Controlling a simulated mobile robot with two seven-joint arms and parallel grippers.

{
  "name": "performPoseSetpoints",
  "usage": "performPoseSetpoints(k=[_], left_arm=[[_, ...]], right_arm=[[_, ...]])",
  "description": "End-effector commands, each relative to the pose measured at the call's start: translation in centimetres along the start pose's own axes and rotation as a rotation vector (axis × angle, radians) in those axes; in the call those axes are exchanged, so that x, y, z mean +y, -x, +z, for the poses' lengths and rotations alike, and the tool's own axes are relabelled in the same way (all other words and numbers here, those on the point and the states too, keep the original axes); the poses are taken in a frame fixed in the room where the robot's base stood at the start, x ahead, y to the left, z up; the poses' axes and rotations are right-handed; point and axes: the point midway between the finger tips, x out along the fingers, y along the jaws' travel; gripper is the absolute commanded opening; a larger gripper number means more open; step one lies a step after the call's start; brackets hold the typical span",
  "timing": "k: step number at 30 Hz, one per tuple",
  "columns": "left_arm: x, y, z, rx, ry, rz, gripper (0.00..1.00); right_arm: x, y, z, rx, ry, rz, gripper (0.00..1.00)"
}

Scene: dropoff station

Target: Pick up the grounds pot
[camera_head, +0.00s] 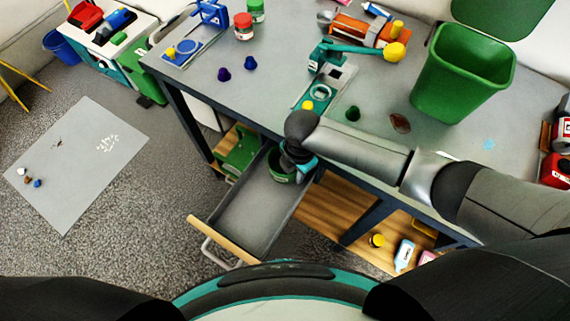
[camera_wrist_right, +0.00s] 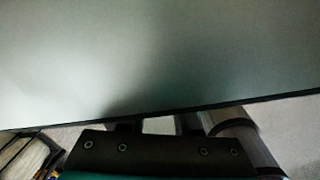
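A dark green round pot, apparently the grounds pot (camera_head: 274,168), sits at the back end of the open drawer (camera_head: 243,212), partly hidden by my right gripper. My right gripper (camera_head: 296,166) reaches down over the table's front edge to this pot, at its right side. Its fingers are mostly hidden in the head view, so I cannot tell whether it touches the pot. In the right wrist view a plain grey surface (camera_wrist_right: 150,60) fills most of the picture and no pot shows. My left gripper is not in view.
A wooden shelf (camera_head: 335,210) lies below.

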Motion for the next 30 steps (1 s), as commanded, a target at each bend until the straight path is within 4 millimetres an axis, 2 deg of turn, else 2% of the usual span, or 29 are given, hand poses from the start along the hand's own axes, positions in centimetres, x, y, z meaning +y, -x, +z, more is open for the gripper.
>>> performPoseSetpoints(k=[1,8,30], left_arm=[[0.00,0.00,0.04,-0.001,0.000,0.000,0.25],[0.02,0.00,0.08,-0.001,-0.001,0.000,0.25],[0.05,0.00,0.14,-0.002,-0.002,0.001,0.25]], right_arm=[[0.01,0.02,0.01,0.000,0.000,0.000,0.24],[0.01,0.03,0.02,0.000,0.000,0.000,0.00],[0.01,0.04,0.04,0.000,-0.001,0.000,0.00]])
